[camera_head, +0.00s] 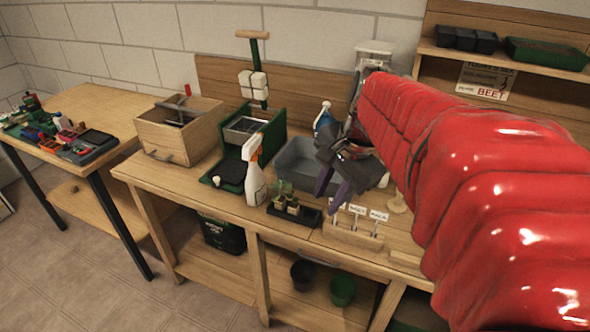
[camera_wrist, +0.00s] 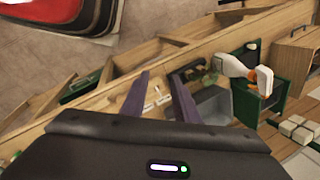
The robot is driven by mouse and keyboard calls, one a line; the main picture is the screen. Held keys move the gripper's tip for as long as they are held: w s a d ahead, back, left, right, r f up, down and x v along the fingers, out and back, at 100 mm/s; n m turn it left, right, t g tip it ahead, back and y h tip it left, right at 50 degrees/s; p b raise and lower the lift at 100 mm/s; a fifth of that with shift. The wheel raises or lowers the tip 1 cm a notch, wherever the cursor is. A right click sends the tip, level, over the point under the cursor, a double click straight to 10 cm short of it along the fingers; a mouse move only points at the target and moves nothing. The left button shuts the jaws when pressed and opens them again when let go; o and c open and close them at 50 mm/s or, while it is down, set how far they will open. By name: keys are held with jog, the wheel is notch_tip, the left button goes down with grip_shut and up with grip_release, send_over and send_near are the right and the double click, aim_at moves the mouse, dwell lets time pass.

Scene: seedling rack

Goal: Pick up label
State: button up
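Several white plant labels (camera_head: 357,210) stand upright in a wooden holder (camera_head: 350,234) on the bench, right of the black seedling tray. Their printing is too small to read surely. My gripper (camera_head: 332,188) hangs above the bench, above and slightly left of the labels in the head view. Its two purple fingers are spread with nothing between them. In the wrist view the labels (camera_wrist: 152,98) show between the open fingers of my gripper (camera_wrist: 158,80), further off and apart from them.
A black tray with small seedlings (camera_head: 292,210) and a white spray bottle (camera_head: 254,172) stand left of the holder. A grey basin (camera_head: 296,160) lies behind. A wooden crate (camera_head: 180,145) and green press (camera_head: 268,140) are further left. A shelf (camera_head: 505,58) hangs at the upper right.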

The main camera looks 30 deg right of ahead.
jog(key=d+m+y, duration=0.1)
jog(key=d+m, duration=1.1)
jog(key=d, duration=0.4)
jog(key=shift+s+d+f+y, duration=0.15)
jog(key=shift+s+f+y, duration=0.15)
jog(key=shift+y, duration=0.1)
send_near(358, 207)
jog(key=shift+s+x, duration=0.2)
jog(key=shift+x, duration=2.25)
jog(key=shift+d+f, duration=0.1)
jog(key=shift+f, duration=0.05)
jog(key=shift+x, duration=2.55)
jog(key=shift+w, duration=0.2)
jog(key=shift+c, duration=0.4)
grip_shut()
